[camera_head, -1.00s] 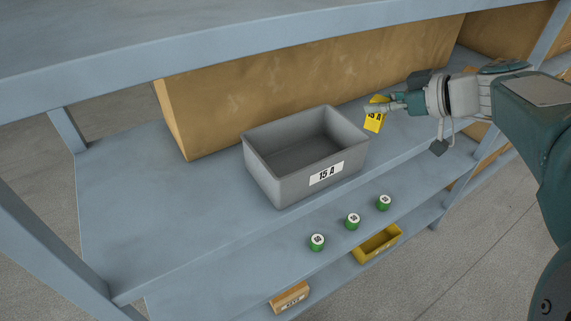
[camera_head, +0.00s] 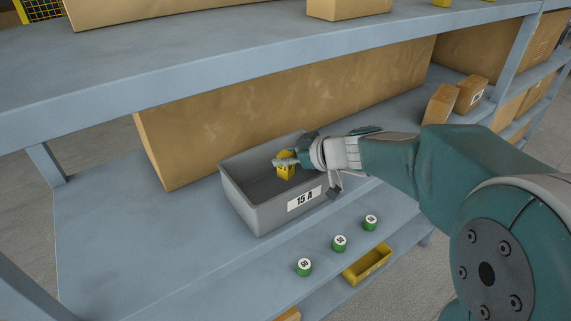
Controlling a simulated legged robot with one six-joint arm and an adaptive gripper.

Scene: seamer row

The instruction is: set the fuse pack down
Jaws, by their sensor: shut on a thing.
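My gripper (camera_head: 286,162) is shut on the yellow fuse pack (camera_head: 286,172). It holds the pack over the open grey bin (camera_head: 244,203), within the outline of its opening. I cannot tell whether the pack touches the bin floor. The bin stands on the blue-grey shelf and bears a white label (camera_head: 304,199) reading 15 A on its front. My arm comes in from the right and hides the bin's right rear corner.
Several green cylinders with white tops, one of them (camera_head: 339,243), stand on the shelf in front of the bin. A yellow tray (camera_head: 367,264) sits lower at the front. A long cardboard box (camera_head: 190,135) stands behind the bin. The shelf's left part (camera_head: 110,235) is clear.

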